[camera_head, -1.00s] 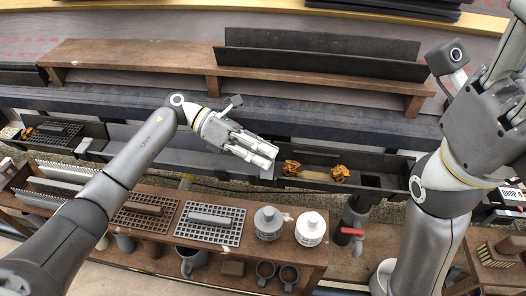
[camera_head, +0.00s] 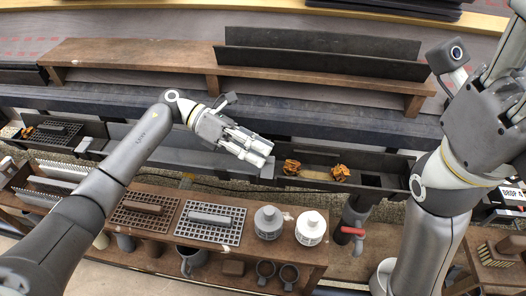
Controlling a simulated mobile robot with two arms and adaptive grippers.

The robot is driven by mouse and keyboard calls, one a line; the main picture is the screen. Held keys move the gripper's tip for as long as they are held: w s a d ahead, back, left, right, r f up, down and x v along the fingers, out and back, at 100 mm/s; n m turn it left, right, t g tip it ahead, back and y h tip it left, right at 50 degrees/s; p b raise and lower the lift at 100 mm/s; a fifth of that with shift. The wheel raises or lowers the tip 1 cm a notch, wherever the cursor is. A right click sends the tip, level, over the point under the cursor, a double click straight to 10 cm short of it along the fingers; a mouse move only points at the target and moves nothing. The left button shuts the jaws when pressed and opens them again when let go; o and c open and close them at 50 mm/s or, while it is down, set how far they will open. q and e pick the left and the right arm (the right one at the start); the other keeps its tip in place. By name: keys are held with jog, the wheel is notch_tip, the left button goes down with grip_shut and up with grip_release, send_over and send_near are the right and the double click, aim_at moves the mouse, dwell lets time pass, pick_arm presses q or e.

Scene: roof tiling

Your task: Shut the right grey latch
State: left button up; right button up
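A small light-grey piece on the gutter joint (camera_head: 267,172), probably the right grey latch, sits just below and right of my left gripper's fingertips; whether it is up or down is too small to tell. A similar grey piece (camera_head: 84,146) is at the gutter's left joint. My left gripper (camera_head: 264,154) is above the gutter with its fingers pointing right and down. The fingers lie close together, and I see nothing held between them. My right gripper (camera_head: 500,80) is raised at the right edge, far from the joint, its fingers partly cut off.
Orange-brown clumps (camera_head: 291,167) lie in the gutter right of the joint. Below stands a wooden shelf (camera_head: 290,252) with mesh grates (camera_head: 210,222) and two capped bottles (camera_head: 310,228). A downpipe with a red valve handle (camera_head: 352,231) is at the right.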

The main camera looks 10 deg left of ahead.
pick_arm(q)
jog(key=v, duration=1)
jog(key=shift+a, duration=0.3)
jog(key=shift+w+r, duration=0.1)
